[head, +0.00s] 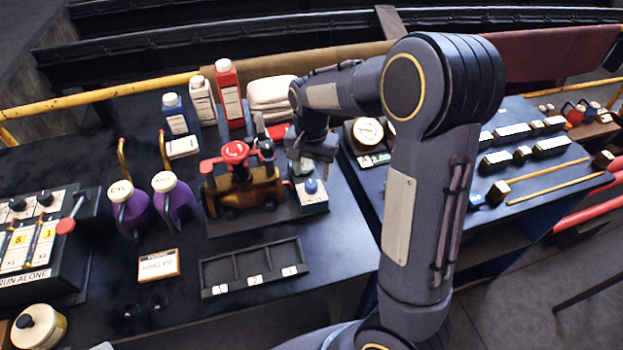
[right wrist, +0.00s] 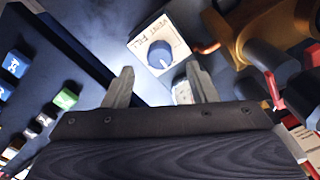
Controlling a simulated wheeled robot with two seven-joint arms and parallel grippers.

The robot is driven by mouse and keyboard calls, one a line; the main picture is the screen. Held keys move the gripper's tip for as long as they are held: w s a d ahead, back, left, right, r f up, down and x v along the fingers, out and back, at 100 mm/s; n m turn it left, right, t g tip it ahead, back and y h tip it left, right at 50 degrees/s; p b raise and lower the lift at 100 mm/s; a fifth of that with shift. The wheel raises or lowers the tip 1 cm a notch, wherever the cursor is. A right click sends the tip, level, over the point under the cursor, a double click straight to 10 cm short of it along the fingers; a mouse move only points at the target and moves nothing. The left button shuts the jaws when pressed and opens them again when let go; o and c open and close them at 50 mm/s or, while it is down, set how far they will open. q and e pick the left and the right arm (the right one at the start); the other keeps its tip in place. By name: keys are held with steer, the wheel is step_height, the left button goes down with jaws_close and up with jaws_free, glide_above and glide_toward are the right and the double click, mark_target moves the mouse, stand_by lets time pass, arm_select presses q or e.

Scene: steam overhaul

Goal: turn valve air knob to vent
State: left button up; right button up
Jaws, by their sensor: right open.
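The air knob (head: 311,186) is a round blue knob on a small white-topped block beside the toy-like steam engine (head: 243,190). In the right wrist view the blue knob (right wrist: 159,54) sits on a white plate (right wrist: 143,38) lettered VENT and FILL, with a pale mark on the knob. My right gripper (head: 314,160) is above and just behind the block in the head view. Its two fingers (right wrist: 160,78) are open and apart, with the knob showing beyond the gap between them; nothing is held. My left gripper is not in view.
A numbered black tray (head: 254,268) lies in front. A gauge (head: 367,131) stands on the right bench. My right arm covers part of that bench.

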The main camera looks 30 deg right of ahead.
mark_target(312, 183)
steer(key=shift+f, duration=2.15)
steer(key=c, duration=1)
steer(key=shift+o, duration=0.2)
steer(key=shift+n, duration=0.3)
steer(key=n+b, duration=0.1)
steer(key=n, duration=0.4)
steer(key=shift+n, duration=0.3)
steer(key=n, duration=0.5)
steer(key=shift+n+b, duration=0.3)
steer(key=shift+b, duration=0.1)
